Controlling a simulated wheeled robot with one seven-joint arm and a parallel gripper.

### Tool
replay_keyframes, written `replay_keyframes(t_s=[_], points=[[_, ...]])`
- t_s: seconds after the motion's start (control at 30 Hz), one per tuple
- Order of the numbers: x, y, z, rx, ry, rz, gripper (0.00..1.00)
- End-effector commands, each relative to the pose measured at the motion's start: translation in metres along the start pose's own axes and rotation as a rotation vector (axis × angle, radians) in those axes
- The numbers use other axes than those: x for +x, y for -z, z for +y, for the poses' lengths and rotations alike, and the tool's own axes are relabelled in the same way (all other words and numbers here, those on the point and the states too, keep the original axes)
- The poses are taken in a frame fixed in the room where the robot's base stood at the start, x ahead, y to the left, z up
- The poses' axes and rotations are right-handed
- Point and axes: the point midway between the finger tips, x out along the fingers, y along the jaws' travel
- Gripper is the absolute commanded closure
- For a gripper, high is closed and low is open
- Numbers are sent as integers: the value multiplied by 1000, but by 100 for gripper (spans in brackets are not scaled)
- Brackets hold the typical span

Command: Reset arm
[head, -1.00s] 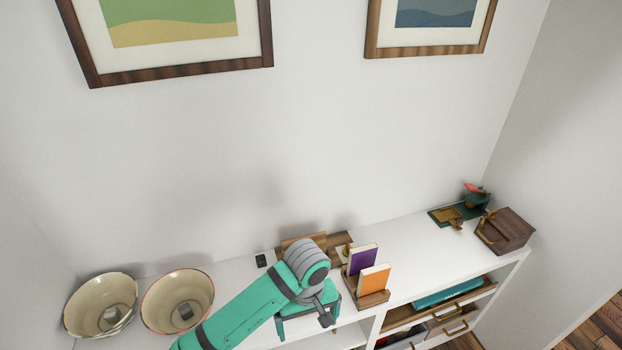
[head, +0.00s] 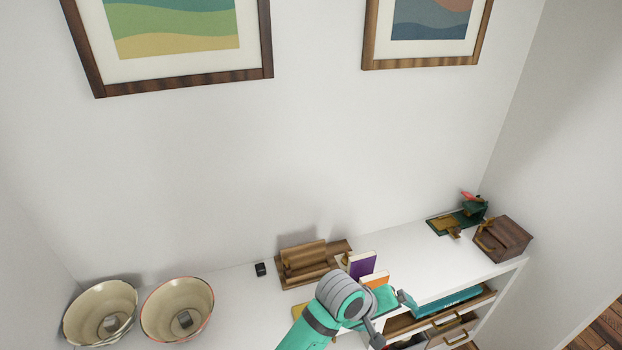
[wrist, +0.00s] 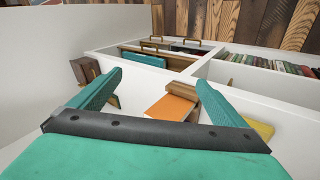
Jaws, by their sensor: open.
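My teal gripper (wrist: 158,92) is open in the wrist view, its two fingers spread wide with nothing held between them. An orange book (wrist: 170,108) shows beyond the gap between the fingers, apart from them. In the head view my arm reaches up from the bottom centre, and my gripper (head: 382,305) is over the shelf's front edge, in front of the book holder. It partly hides the orange book (head: 375,279) there; a purple book (head: 362,265) stands behind.
The white shelf top (head: 410,245) is clear right of the books. Two bowls (head: 100,313) (head: 177,307) stand at the left. A wooden rack (head: 308,263) and small black object (head: 260,269) are at the back. A wooden box (head: 502,238) stands at the right, and a drawer (head: 440,312) is open below.

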Motion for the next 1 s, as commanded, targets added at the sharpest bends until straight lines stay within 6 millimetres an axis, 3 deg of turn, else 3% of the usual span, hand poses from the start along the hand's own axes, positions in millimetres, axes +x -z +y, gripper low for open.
replay_keyframes(t_s=[0.03, 0.2, 0.33, 0.5, 0.77, 1.0], points=[[5, -3, 20, 1, -72, 19, 4], [8, -1, 71, -1, -277, 120, 4], [5, 0, 98, -18, -406, 208, 4], [0, 2, 115, -59, -530, 335, 4], [-7, -5, 101, -137, -611, 542, 4], [-9, -27, 55, -197, -566, 730, 4]])
